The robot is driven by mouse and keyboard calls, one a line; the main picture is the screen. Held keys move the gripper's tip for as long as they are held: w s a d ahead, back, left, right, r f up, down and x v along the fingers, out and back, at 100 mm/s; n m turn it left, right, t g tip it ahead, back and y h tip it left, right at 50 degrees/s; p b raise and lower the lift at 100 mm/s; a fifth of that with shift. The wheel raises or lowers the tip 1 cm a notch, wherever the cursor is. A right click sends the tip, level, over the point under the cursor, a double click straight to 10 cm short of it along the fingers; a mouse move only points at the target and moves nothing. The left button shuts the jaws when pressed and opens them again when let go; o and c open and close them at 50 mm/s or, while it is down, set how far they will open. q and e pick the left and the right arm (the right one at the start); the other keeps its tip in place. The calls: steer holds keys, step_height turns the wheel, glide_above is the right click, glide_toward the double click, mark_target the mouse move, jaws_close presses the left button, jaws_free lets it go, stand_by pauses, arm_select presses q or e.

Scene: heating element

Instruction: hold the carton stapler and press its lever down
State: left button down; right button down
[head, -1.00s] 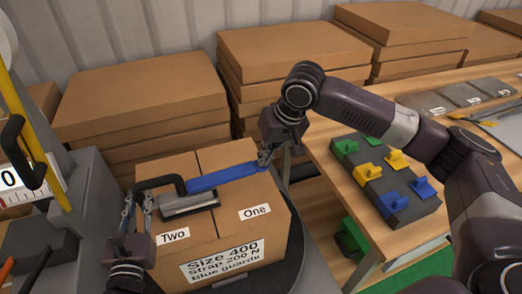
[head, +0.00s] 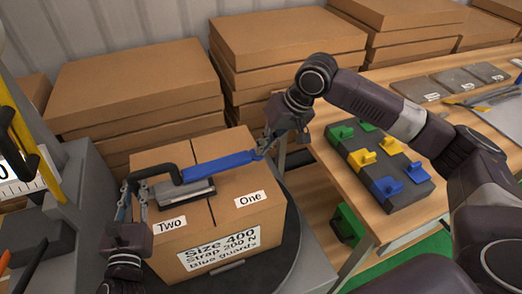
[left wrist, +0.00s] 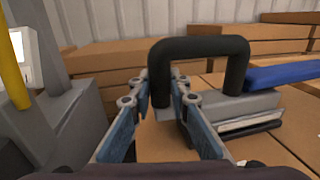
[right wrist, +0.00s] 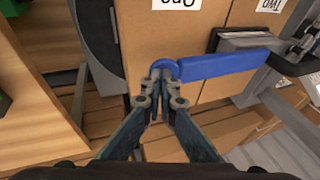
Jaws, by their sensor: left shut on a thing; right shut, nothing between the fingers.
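The carton stapler (head: 185,191) sits on top of a closed carton (head: 232,222), near its left edge. It has a grey body, a black arched handle (left wrist: 200,45) and a long blue lever (head: 222,166) reaching right across the carton top. My left gripper (head: 134,187) is shut on the black handle at its left leg; the fingers (left wrist: 163,95) flank it in the left wrist view. My right gripper (head: 266,148) is shut and empty at the lever's free end. In the right wrist view its fingertips (right wrist: 161,78) meet the rounded blue tip (right wrist: 165,68); contact is unclear.
The carton stands on a dark round turntable (head: 290,235). Stacked flat cartons (head: 135,80) fill the back. A wooden table (head: 335,170) at right bears a grey block with green, yellow and blue guards (head: 378,165). A grey machine with a yellow post stands at left.

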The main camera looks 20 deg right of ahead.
steer(key=v, duration=1.2)
steer(key=shift+w+a+r, duration=0.15)
steer(key=shift+w+r, duration=0.1)
steer(key=shift+w, duration=0.1)
arm_select(q)
steer(key=c, duration=1.7)
jaws_free()
steer(key=shift+c, duration=0.2)
